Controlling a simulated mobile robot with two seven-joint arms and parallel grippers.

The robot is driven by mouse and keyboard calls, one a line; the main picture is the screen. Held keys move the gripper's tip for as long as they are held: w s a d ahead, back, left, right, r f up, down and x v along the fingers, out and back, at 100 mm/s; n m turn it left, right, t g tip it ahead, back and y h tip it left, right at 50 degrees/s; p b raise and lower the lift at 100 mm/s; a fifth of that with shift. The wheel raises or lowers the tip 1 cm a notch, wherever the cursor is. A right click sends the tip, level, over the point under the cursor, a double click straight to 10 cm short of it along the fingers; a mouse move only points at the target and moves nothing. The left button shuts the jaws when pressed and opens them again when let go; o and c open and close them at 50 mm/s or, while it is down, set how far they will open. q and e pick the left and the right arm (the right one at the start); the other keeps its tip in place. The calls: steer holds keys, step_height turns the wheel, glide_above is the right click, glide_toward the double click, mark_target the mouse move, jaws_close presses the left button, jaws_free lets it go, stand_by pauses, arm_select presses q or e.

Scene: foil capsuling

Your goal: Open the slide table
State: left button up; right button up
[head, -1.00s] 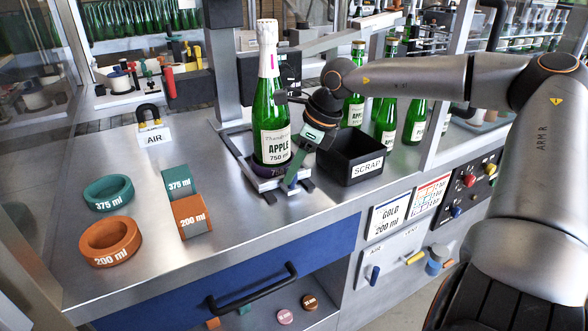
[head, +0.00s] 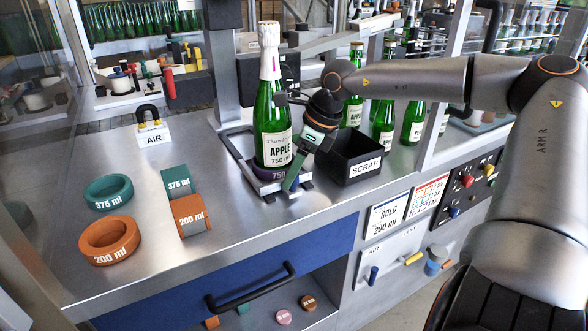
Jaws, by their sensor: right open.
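A green APPLE bottle (head: 273,135) with a white foil top stands upright in a purple ring marked 750 (head: 276,174). The ring sits on the slide table's metal plate (head: 262,187), in front of the grey upright post. My right gripper (head: 289,184) is open, pointing down at the plate's front right side, close beside the bottle. Its exact contact with the plate is hard to tell. My left gripper is not in view.
A black SCRAP bin (head: 356,158) stands just right of my right gripper. Teal (head: 108,192) and orange (head: 110,240) rings and two blocks lie on the left. The AIR block (head: 153,133) stands behind them. The steel top's front edge is clear.

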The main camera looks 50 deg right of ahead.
steer(key=shift+r, duration=0.1)
steer(key=v, duration=1.2)
steer(key=shift+r, duration=0.15)
steer(key=shift+d, duration=0.1)
steer(key=shift+s, duration=0.1)
